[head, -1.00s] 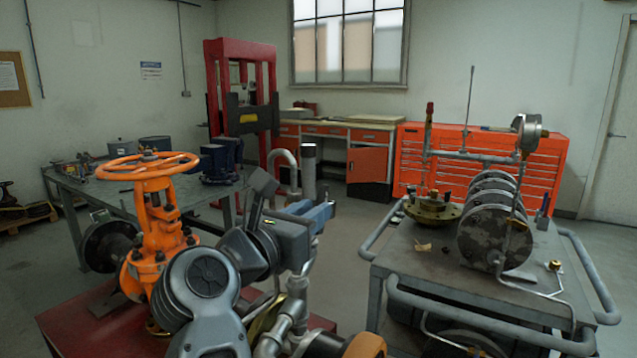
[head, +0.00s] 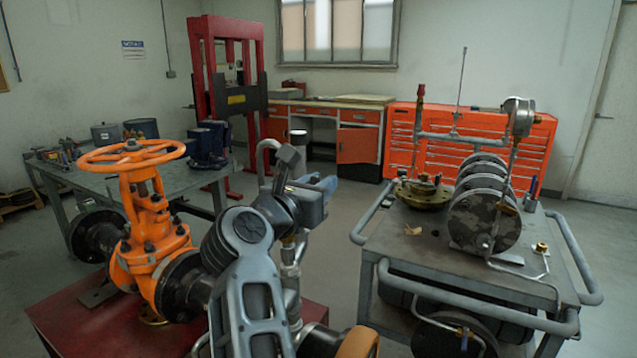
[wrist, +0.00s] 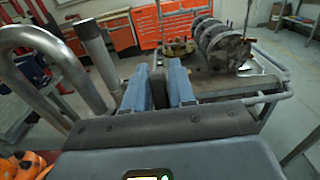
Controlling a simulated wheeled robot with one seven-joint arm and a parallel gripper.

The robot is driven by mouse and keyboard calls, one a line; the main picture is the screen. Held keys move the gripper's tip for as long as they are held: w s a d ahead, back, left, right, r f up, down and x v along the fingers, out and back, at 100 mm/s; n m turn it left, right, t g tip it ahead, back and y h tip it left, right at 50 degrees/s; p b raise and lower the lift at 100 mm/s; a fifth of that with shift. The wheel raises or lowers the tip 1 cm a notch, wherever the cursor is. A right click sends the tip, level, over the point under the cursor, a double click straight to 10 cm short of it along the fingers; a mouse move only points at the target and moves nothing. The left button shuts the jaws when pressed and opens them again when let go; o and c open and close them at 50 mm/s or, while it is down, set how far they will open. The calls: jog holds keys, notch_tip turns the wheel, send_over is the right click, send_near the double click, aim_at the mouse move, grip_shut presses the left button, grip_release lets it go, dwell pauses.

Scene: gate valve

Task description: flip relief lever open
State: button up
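No relief lever can be made out for certain. A slim upright fitting with a red top (head: 421,100) stands on the pipework of the cart at the right. The orange gate valve (head: 150,225) with its handwheel (head: 132,155) stands on the red bench at the left. My gripper (head: 318,186) is in mid-air between valve and cart, above a grey pipe. My arm hides part of the valve's pipework.
The grey cart (head: 395,262) has tubular rails and carries a flanged assembly (head: 485,215) with a gauge (head: 519,112). A bent grey pipe (wrist: 45,55) and an upright cylinder (wrist: 97,62) stand left of my gripper. Open floor (head: 340,240) lies between bench and cart.

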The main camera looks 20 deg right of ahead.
grip_shut()
jog(key=shift+f, duration=0.1)
dwell(0.4)
jog(key=t+h+b, duration=0.1)
jog(key=b, duration=0.6)
jog(key=shift+s+a+h, duration=0.3)
jog(key=shift+s+a, duration=0.05)
jog(key=shift+s, duration=0.05)
jog(key=shift+s+a+r+t+b, duration=0.15)
jog(key=shift+r+t+b, duration=0.15)
jog(key=shift+t+b, duration=0.45)
jog(key=shift+h, duration=0.3)
